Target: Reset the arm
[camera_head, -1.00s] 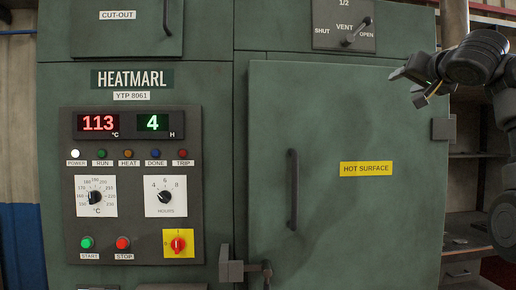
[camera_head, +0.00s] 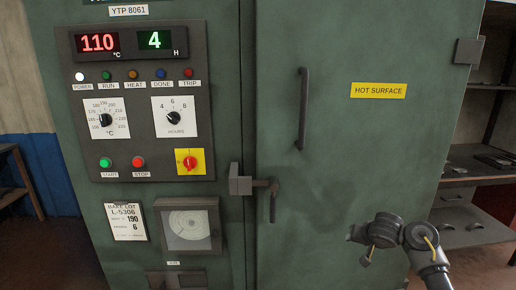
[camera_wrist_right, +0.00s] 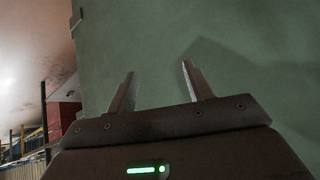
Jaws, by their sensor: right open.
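My right gripper (camera_head: 358,249) is at the lower right of the head view, in front of the lower part of the green oven door (camera_head: 340,170). Its fingers point left and are apart, with nothing between them. In the right wrist view the two fingers of the gripper (camera_wrist_right: 158,70) stand apart and empty, with the green surface behind them. I cannot tell the exact gap to the door, but no contact shows. My left gripper is not in view.
The door has a vertical handle (camera_head: 303,108), a latch (camera_head: 258,185) and a yellow hot-surface label (camera_head: 379,90). The control panel (camera_head: 140,142) reads 110 °C and 4 H. A chart recorder (camera_head: 189,224) sits below. Shelving (camera_head: 480,160) stands at the right.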

